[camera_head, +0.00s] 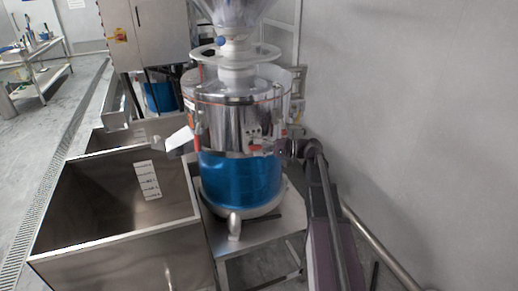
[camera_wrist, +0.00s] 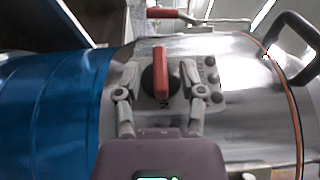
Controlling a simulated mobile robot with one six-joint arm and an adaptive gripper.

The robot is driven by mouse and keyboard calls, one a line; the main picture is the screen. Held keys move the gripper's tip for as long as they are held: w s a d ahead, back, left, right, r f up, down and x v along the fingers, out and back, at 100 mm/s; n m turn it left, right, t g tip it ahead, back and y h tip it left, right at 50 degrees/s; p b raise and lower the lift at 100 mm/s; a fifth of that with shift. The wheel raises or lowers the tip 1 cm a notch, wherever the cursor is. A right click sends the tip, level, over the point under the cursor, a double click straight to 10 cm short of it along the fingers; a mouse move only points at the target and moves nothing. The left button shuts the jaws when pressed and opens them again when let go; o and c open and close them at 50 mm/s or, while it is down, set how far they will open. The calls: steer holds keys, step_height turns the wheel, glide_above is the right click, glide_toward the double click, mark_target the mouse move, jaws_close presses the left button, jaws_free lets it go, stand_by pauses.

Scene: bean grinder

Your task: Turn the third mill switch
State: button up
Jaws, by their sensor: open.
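The mill (camera_head: 238,120) is a shiny steel drum with a blue band (camera_head: 240,182) and a hopper on top. Its switch (camera_wrist: 161,72) has a red handle on a black round knob, set on a small steel panel. The handle points along the picture's vertical in the wrist view. My gripper (camera_wrist: 163,82) is open, with one finger on each side of the knob; I cannot tell whether they touch it. In the head view my gripper (camera_head: 280,148) is at the drum's right front, and the switch there is small and partly hidden.
A red-tipped lever (camera_wrist: 170,13) and a black handle (camera_wrist: 292,48) stick out near the switch. An open steel bin (camera_head: 120,195) stands left of the mill. A grey wall (camera_head: 420,110) is close on the right. A cabinet (camera_head: 150,35) stands behind.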

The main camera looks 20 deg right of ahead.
steer(key=shift+d, duration=0.1)
steer(key=v, duration=1.2)
steer(key=shift+r, duration=0.15)
stand_by(0.5)
steer(key=s+a+f+g+h, duration=0.2)
steer(key=s+a+f+h, duration=0.1)
steer(key=a+f, duration=0.3)
steer(key=s+a+f+g+h, duration=0.2)
steer(key=s+a+f+h, duration=0.15)
steer(key=a, duration=0.45)
steer(key=s+a+f+n+g+h+p, duration=0.1)
steer(key=s+a+f+n+h, duration=0.2)
steer(key=s+f+h, duration=0.5)
steer(key=shift+s+a+n+g+h, duration=0.3)
steer(key=shift+s+a+h, duration=0.15)
steer(key=shift+s+h, duration=1.1)
